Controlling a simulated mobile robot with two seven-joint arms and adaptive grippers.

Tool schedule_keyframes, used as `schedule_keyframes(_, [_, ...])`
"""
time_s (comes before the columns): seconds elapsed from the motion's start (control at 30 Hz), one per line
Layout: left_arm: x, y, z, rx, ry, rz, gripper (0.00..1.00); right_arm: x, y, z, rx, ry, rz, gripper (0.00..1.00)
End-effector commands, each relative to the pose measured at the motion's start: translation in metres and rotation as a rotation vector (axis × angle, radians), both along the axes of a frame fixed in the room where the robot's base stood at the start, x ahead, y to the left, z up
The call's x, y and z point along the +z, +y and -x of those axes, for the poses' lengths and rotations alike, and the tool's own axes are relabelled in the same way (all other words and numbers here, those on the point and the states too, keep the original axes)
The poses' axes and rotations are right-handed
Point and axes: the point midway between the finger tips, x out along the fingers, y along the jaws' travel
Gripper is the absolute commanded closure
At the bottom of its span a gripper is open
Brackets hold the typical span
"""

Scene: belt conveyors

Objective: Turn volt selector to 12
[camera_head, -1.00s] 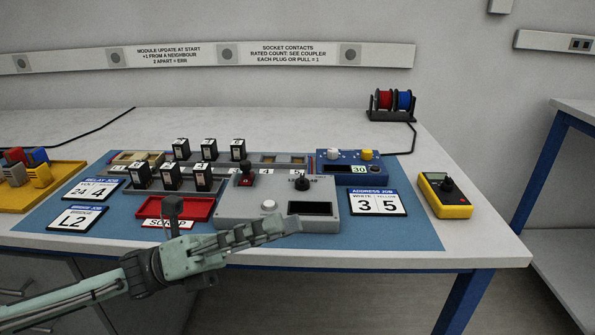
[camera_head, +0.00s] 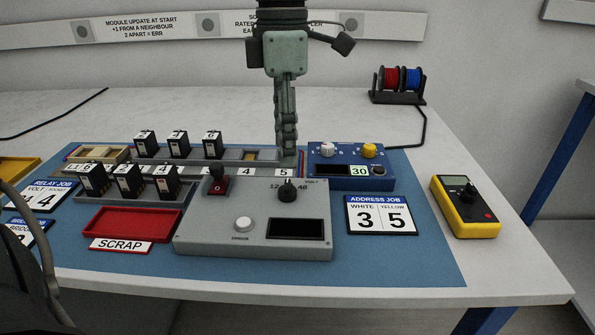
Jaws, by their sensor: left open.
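The volt selector (camera_head: 287,191) is a small black knob on top of the grey tester box (camera_head: 210,235), under the word VOLT. The numbers 12 and 48 show to its left and right; its exact pointing is too small to tell. My left gripper (camera_head: 288,155) points down, its fingers seen edge-on, and appears just above and behind the knob in the picture. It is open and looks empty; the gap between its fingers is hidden. Contact with the knob is not visible. My right gripper is not in view.
The box also carries a red-based black lever (camera_head: 217,182), a white button (camera_head: 243,224) and a dark display (camera_head: 296,228). A blue unit (camera_head: 350,178) stands behind right, a yellow meter (camera_head: 466,208) farther right. Black modules (camera_head: 129,182) and a red scrap tray (camera_head: 135,223) lie left.

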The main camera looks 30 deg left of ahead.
Motion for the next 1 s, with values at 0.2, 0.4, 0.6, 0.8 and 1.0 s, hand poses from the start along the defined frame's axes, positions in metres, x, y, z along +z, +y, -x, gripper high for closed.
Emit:
schedule_keyframes(0.2, [-0.036,-0.002,0.003,0.000,0.005,0.005,0.53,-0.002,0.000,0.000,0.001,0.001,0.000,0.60])
schedule_keyframes(0.4, [-0.062,-0.003,0.004,0.001,0.004,0.006,0.53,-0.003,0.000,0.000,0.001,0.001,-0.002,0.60])
schedule_keyframes(0.6, [-0.070,-0.004,0.004,0.002,0.001,0.008,0.53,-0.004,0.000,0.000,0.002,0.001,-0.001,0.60])
schedule_keyframes(0.8, [-0.070,-0.003,0.004,0.001,0.001,0.008,0.54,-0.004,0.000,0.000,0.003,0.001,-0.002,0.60])
schedule_keyframes(1.0, [-0.070,-0.003,0.004,0.001,0.001,0.008,0.79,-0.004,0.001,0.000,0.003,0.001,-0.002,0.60])
